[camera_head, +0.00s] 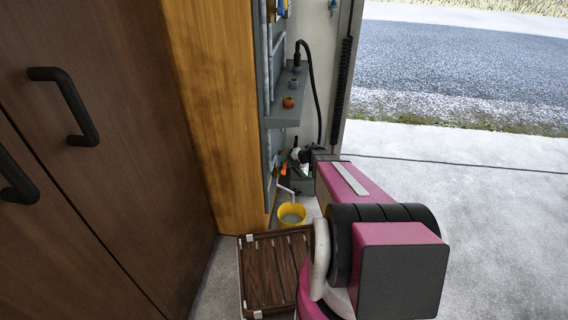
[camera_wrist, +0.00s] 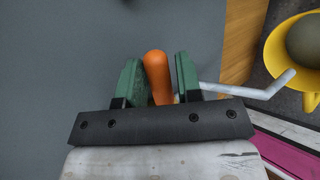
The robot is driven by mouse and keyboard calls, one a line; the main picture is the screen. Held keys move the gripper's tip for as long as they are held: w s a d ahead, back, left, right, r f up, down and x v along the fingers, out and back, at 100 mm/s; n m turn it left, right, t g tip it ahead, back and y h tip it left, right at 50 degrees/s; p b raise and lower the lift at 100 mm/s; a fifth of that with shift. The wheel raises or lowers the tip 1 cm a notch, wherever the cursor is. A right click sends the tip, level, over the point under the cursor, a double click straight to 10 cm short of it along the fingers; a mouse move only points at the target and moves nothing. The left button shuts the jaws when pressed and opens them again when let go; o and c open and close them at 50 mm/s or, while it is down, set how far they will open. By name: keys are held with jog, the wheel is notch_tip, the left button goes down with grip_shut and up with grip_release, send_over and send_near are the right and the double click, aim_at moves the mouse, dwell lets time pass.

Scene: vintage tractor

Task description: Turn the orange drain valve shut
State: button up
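The orange drain valve handle (camera_wrist: 157,74) stands between the two green fingers of my gripper (camera_wrist: 159,78) in the wrist view. The fingers are apart, one on each side of the handle. The left finger is very close to it and a narrow gap shows on the right, so firm contact is not visible. In the head view the handle is a small orange spot (camera_head: 284,169) low beside the wall, next to my gripper (camera_head: 298,157), which is small and partly hidden by my arm. A pale bent pipe (camera_wrist: 245,90) runs right from near the handle.
A yellow bucket (camera_head: 293,223) with grey contents stands under the pipe's end. A slatted wooden crate (camera_head: 246,275) lies in front. A grey shelf (camera_head: 285,118) with a red-orange knob (camera_head: 289,102) and a black hose (camera_head: 311,75) are above. Open concrete floor (camera_head: 470,210) lies to the right.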

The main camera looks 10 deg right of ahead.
jog(key=v, duration=0.8)
jog(key=shift+s+d, duration=0.1)
jog(key=shift+d, duration=0.05)
